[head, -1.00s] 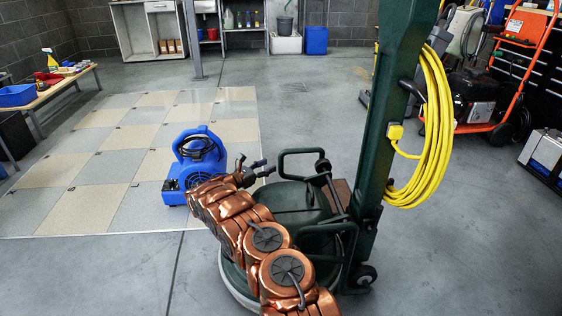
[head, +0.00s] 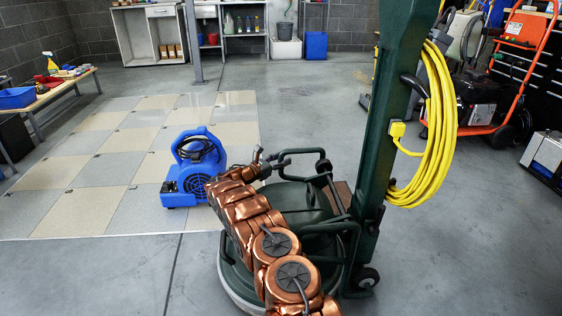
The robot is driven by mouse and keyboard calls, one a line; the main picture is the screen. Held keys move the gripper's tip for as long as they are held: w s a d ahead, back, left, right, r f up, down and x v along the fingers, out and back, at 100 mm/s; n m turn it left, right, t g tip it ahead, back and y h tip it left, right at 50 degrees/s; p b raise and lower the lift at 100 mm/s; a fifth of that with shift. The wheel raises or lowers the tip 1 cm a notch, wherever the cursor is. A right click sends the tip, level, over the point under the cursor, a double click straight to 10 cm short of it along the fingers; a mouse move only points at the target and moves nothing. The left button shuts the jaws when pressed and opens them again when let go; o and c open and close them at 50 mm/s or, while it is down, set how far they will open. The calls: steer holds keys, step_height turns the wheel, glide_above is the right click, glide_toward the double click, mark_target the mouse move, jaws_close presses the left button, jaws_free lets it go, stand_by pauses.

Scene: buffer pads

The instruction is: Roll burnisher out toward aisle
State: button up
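The burnisher (head: 310,205) is a dark green floor machine with a round base and a tall green column (head: 387,120). A coiled yellow cord (head: 438,130) hangs on the column, and a small black wheel (head: 366,278) shows at its foot. Green loop handles (head: 303,152) rise from the base. My gripper (head: 272,154) is at the left of the far loop handle, with its dark fingers spread and nothing visible between them. I cannot tell whether a finger touches the handle. My copper arm hides the left front of the base.
A blue blower (head: 195,168) stands on the checkered floor pads (head: 100,172), left of my gripper. A low bench (head: 62,86) is at the left. An orange-framed machine (head: 515,65) stands at the right. Bare floor (head: 300,85) lies behind the burnisher and at the right front.

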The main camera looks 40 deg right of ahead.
jaws_close()
stand_by(0.4)
